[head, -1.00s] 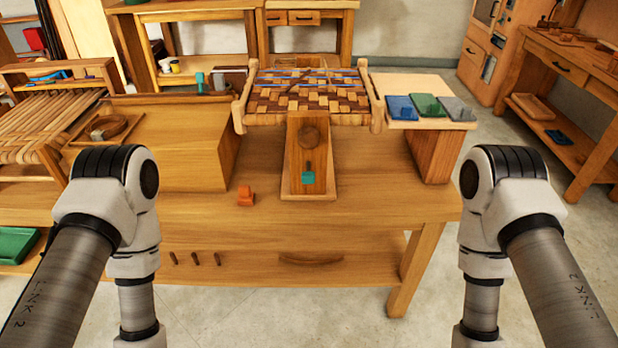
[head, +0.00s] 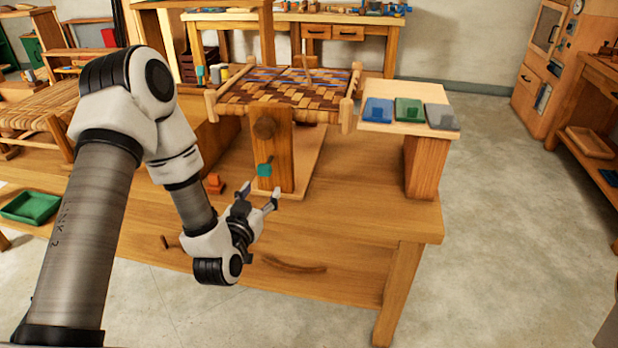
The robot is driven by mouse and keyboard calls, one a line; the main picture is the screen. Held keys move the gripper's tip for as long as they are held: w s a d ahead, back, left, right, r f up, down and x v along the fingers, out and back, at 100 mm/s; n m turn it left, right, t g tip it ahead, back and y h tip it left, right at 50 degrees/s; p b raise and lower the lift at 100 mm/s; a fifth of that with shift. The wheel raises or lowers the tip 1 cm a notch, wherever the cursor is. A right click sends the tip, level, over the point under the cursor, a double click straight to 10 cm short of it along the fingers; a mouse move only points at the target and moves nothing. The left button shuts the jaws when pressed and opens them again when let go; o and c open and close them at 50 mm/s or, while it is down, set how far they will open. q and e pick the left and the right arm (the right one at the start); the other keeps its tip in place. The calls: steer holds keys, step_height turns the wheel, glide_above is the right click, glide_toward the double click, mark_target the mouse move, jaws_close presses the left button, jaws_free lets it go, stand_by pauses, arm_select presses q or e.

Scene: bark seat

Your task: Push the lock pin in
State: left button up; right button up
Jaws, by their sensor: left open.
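A small teal block (head: 264,170), which looks like the head of the lock pin, sits low at the front of a wooden upright (head: 284,150). A round dark wooden knob (head: 264,127) is above it. The upright stands under the woven seat (head: 290,90). My left gripper (head: 261,193) is open, with its fingers just below and in front of the teal block. No contact is visible, and how deep the pin sits cannot be told. My right gripper is out of view.
A small orange block (head: 215,184) lies on the workbench (head: 350,210) left of the upright.

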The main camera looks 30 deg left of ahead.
mark_target(263, 169)
arm_select(q)
steer(key=shift+n+y, duration=0.3)
steer(key=shift+y, duration=0.1)
steer(key=w+a, duration=0.1)
steer(key=w, duration=0.1)
steer(key=w+a+r, duration=0.1)
steer(key=w, duration=0.1)
steer(key=w+a, duration=0.1)
steer(key=w, duration=0.2)
steer(key=shift+a+r, duration=0.15)
steer(key=shift+r, duration=0.15)
steer(key=shift+w+a, duration=0.25)
steer(key=shift+w, duration=0.2)
steer(key=shift+d, duration=0.1)
